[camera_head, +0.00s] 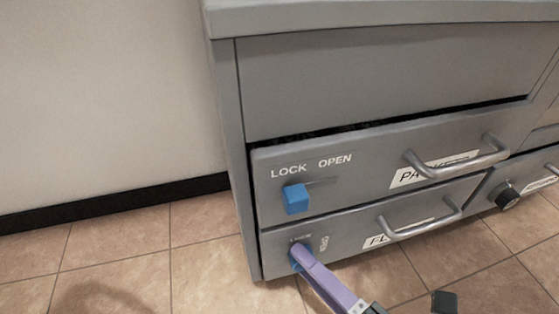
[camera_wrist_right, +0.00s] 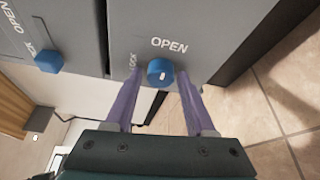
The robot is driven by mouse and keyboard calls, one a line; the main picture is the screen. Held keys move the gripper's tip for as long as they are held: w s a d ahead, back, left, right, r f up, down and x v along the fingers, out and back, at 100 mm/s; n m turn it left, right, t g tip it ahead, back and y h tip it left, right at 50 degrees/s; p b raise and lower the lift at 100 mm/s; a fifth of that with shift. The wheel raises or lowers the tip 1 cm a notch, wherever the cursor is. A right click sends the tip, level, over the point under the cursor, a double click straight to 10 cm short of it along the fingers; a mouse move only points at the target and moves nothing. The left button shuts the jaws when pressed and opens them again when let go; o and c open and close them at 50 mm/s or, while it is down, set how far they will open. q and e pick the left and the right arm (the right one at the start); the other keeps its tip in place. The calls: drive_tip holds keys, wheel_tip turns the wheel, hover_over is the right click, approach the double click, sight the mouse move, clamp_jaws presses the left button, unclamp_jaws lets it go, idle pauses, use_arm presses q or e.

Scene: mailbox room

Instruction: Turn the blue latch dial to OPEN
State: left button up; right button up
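The blue latch dial (camera_wrist_right: 160,72) is on the lower drawer front (camera_head: 350,238), with OPEN above it and LOCK to its left in the right wrist view. A short white mark shows on its face. In the head view the dial (camera_head: 294,258) is partly hidden by a purple finger. My right gripper (camera_wrist_right: 156,82) is open, its two purple fingers on either side of the dial. A gap shows at the left finger; the right finger is close to the dial, and I cannot tell if it touches. My left gripper is not in view.
A blue slide knob (camera_head: 296,199) sits below LOCK and OPEN on the drawer above. Metal handles (camera_head: 457,164) stick out from the drawers. A black knob (camera_head: 507,196) is on the right. The tiled floor (camera_head: 140,250) left of the cabinet is clear.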

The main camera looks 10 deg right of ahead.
drive_tip(key=shift+o, duration=1.2)
drive_tip(key=p+v, duration=0.1)
drive_tip(key=v, duration=0.9)
